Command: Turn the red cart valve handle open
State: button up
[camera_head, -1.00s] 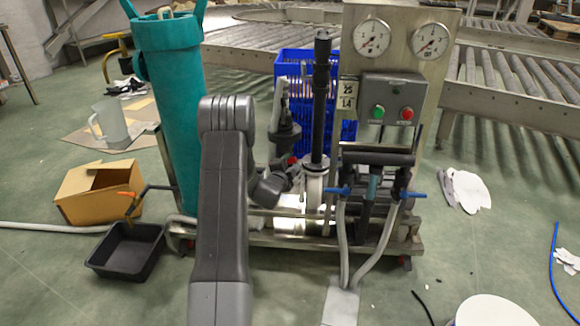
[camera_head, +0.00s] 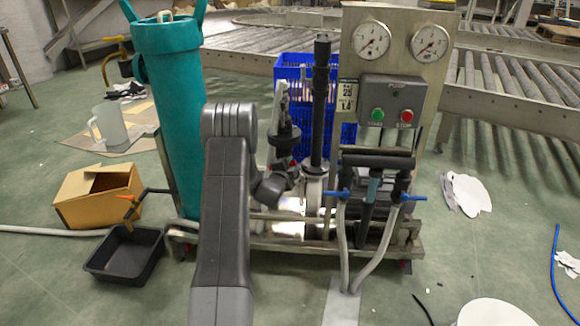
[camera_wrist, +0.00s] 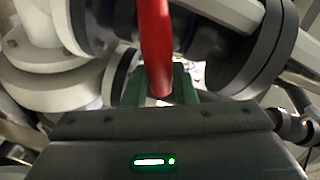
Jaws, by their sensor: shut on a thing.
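The red valve handle (camera_wrist: 155,45) comes down from the top middle of the wrist view as a long red bar. Its lower end lies between the green fingers of my gripper (camera_wrist: 158,85), which is shut on it. Pale and dark round flanges of the piping flank the handle on both sides. In the head view the cart (camera_head: 340,242) stands in the middle, with its pump and pipes partly behind my arm. My gripper's fingers cannot be made out there. How far the valve is turned cannot be told.
A teal cylinder (camera_head: 172,120) stands at the cart's left. A control box (camera_head: 391,101) and two gauges are on the cart's right panel. A blue crate (camera_head: 338,100) is behind. A black tray (camera_head: 126,253) and cardboard box (camera_head: 98,194) lie on the floor at left.

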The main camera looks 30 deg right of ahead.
jog(key=n, duration=0.2)
jog(key=n+h, duration=0.1)
jog(key=n, duration=0.1)
jog(key=a+n, duration=0.1)
jog(key=n, duration=0.1)
jog(key=shift+w+r+t+h, duration=0.15)
jog(key=shift+r+t+h, duration=0.15)
jog(key=shift+r+h, duration=0.1)
jog(key=n, duration=0.3)
jog(key=shift+w+a+n+t, duration=0.15)
jog(key=shift+a+n+t, duration=0.15)
jog(key=shift+n, duration=0.1)
jog(key=shift+o, duration=0.2)
jog(key=shift+w+a+n+t, duration=0.1)
jog(key=shift+a+n+t, duration=0.15)
jog(key=shift+n, duration=0.75)
jog(key=shift+w+a+n+t, duration=0.1)
jog(key=shift+n+t, duration=0.15)
jog(key=shift+n, duration=0.75)
jog(key=o, duration=0.9)
jog(key=shift+o, duration=0.2)
jog(key=shift+w+r, duration=0.15)
jog(key=shift+r, duration=0.05)
